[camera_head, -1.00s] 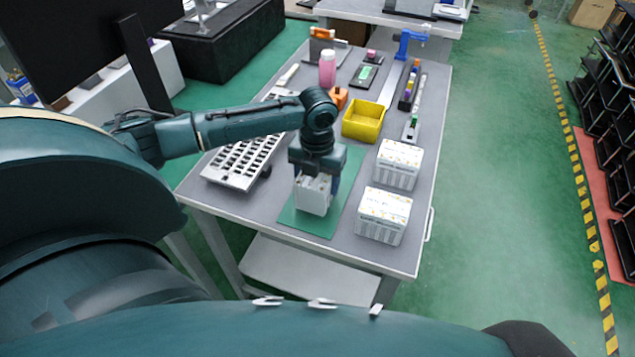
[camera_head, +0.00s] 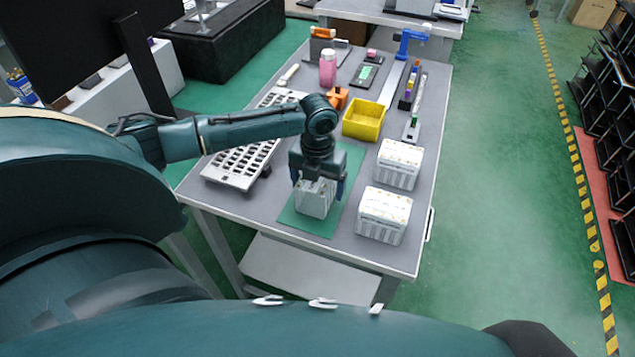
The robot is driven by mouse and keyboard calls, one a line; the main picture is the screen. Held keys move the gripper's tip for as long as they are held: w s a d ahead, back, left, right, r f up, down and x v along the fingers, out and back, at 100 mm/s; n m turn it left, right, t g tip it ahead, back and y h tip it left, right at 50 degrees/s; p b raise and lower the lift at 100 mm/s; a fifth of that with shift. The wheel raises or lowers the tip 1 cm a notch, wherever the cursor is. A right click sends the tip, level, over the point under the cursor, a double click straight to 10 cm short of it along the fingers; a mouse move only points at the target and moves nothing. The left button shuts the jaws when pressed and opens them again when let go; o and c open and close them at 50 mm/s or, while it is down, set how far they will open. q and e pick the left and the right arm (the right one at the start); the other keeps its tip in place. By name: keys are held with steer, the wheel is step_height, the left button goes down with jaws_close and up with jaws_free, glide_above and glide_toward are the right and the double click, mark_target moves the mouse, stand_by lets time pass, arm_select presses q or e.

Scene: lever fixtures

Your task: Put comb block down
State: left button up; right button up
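The comb block (camera_head: 314,203), a pale grey-white block, stands on the green mat (camera_head: 297,223) near the front of the grey table. My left gripper (camera_head: 318,188) is directly above it, pointing down. Its dark fingers are spread wide, one on each side of the block, and look open with a gap beside it. The gripper body hides the block's top, and I cannot see all of the contact with the mat. My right gripper is not in view.
Two white boxes (camera_head: 384,214) (camera_head: 399,164) stand right of the mat. A slotted white tray (camera_head: 237,165) lies to the left. A yellow bin (camera_head: 363,120), an orange part (camera_head: 338,98) and a pink bottle (camera_head: 327,68) are behind. The mat's front and right strip is free.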

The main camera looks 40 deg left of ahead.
arm_select(q)
step_height(320, 180, up, 12)
steer(key=shift+r, duration=0.2)
stand_by(0.7)
